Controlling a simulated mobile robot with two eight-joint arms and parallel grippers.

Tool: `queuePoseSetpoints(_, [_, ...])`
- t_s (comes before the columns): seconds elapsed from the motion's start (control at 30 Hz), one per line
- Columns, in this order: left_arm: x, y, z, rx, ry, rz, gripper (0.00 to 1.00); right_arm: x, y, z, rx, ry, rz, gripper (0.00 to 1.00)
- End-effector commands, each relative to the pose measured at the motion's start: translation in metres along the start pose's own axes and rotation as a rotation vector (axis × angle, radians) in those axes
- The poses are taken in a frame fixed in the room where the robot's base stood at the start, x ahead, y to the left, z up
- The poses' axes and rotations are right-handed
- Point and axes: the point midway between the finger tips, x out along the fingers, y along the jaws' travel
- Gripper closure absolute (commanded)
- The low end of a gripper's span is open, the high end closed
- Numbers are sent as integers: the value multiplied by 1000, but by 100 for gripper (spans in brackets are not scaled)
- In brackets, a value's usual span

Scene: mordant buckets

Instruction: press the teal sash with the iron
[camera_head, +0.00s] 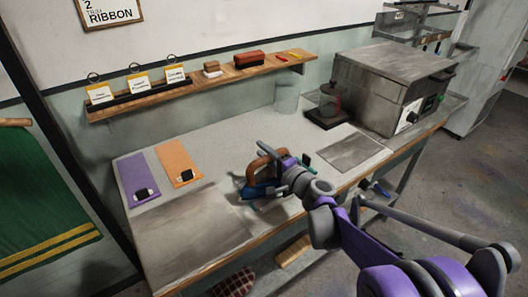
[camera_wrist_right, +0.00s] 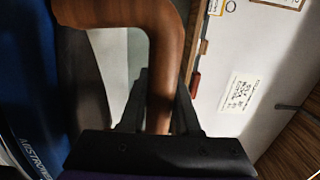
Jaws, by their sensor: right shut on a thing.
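The iron (camera_head: 262,188) has a blue body and a brown wooden handle, and it is low over the middle of the worktable. My right gripper (camera_head: 281,172) is shut on the handle. In the right wrist view the handle (camera_wrist_right: 165,60) passes between the fingers of my right gripper (camera_wrist_right: 160,105), with the blue body (camera_wrist_right: 25,70) at left. A small teal patch (camera_head: 306,159) shows just behind the gripper; I cannot tell if it is the teal sash. The arm and iron hide the table there, and I cannot tell if the iron touches anything. My left gripper is not in view.
Purple (camera_head: 139,180) and orange (camera_head: 178,162) cloths lie at the table's left. Grey plates lie at front left (camera_head: 188,235) and right (camera_head: 354,151). A metal oven (camera_head: 385,85), a glass jar (camera_head: 287,95) and a wall shelf (camera_head: 200,85) stand behind.

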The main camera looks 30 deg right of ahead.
Motion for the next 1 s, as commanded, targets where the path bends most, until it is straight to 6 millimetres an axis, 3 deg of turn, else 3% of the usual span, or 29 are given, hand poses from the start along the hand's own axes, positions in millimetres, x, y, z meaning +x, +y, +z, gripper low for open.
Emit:
queuePoseSetpoints(0.63, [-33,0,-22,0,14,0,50,0,-46,0,1,0,-3,100])
queuePoseSetpoints(1.0, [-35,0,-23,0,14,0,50,0,-48,0,2,0,-2,100])
